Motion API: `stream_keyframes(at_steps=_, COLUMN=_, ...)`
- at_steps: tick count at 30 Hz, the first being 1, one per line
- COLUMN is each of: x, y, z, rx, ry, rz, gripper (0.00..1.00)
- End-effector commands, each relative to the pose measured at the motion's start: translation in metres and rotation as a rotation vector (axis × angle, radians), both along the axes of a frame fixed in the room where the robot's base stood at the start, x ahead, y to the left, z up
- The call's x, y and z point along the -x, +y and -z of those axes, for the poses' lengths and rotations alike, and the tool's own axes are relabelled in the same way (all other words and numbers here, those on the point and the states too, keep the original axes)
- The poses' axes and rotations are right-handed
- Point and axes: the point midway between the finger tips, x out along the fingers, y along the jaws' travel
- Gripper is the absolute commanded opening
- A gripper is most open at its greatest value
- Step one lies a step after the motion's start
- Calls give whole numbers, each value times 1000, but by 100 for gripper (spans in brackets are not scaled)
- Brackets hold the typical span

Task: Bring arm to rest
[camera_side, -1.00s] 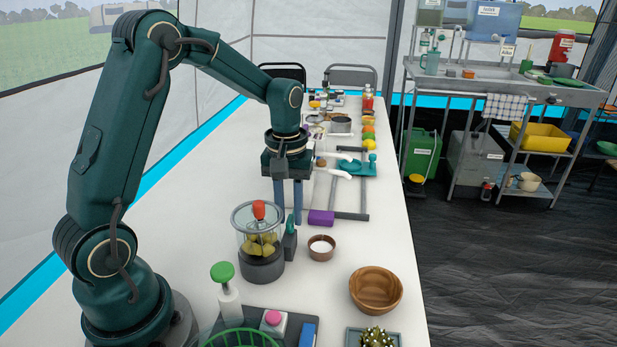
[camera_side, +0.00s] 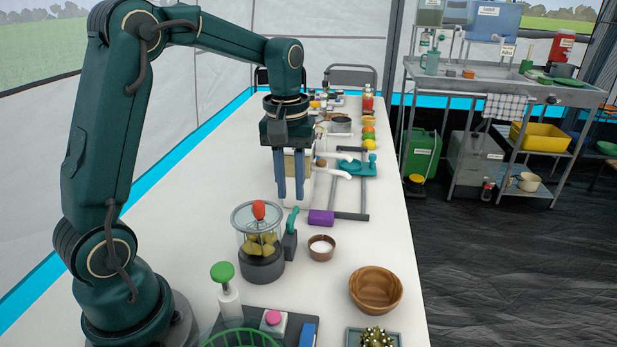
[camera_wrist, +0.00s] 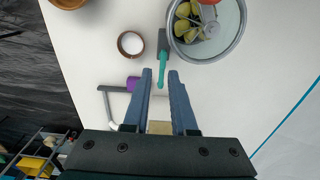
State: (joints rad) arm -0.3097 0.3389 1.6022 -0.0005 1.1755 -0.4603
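My gripper (camera_side: 290,198) hangs above the white table (camera_side: 185,232) in the side view, fingers pointing down. A glass jar with a dark base and yellow-green pieces inside (camera_side: 262,268) stands nearer the camera than the gripper. A green-handled tool in a grey holder (camera_side: 290,243) stands beside the jar. The gripper appears apart from both.
A small brown bowl with white contents (camera_side: 321,248), a purple block (camera_side: 321,217) and a wooden bowl (camera_side: 376,290) lie to the right. A grey metal frame (camera_side: 364,195) and a teal tool (camera_side: 358,167) lie behind. The table's left side is largely clear.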

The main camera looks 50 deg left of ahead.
Motion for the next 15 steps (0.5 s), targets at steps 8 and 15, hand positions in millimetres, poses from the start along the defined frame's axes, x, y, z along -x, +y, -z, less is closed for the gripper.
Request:
stream_keyframes(at_steps=8, x=26, y=-39, z=-55, rx=-50, ry=-177, rz=143, gripper=25)
stream_keyframes(at_steps=15, x=75, y=-71, z=-73, rx=-96, ry=-325, rz=360, gripper=25)
